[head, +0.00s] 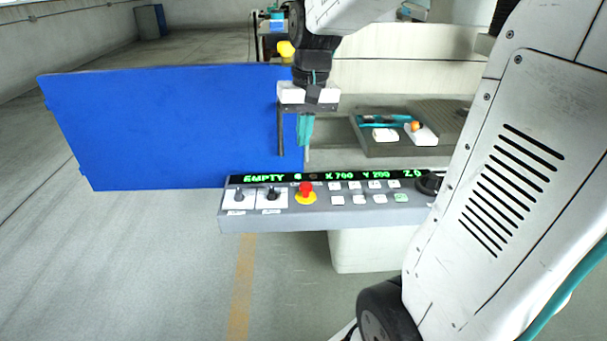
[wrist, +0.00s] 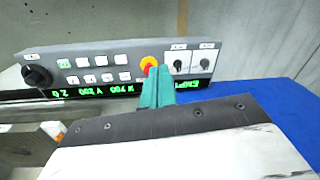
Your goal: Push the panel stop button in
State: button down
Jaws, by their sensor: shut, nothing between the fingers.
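The panel stop button (head: 306,188) is a red mushroom head on a yellow round base, on the grey control panel (head: 320,216). In the wrist view the stop button (wrist: 148,63) shows just beyond my fingertips, partly covered by them. My gripper (head: 306,145) is shut, with teal fingers pointing down and nothing between them. In the head view it hangs above and behind the button, with a gap seen between the fingertips and the red head. In the wrist view my gripper (wrist: 158,72) overlaps the button's edge; contact cannot be told there.
Two black rotary switches (head: 254,195) sit left of the button, and several white keys (head: 365,192) and a black knob (head: 428,184) sit right of it. A large blue panel (head: 170,125) stands at the left. A grey tray (head: 390,148) with small parts lies behind the panel.

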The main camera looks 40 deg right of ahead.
aim_at(306, 185)
jog(key=w+d+f+m, duration=0.2)
jog(key=w+d+f, duration=0.4)
jog(key=w+d, duration=0.2)
jog(key=shift+d+y, duration=0.3)
jog(key=shift+d, duration=0.6)
jog(key=f, duration=0.4)
jog(key=a+f, duration=0.1)
jog(key=f, duration=0.8)
jog(key=shift+w+a+f, duration=0.35)
jog(key=shift+w+f, duration=0.05)
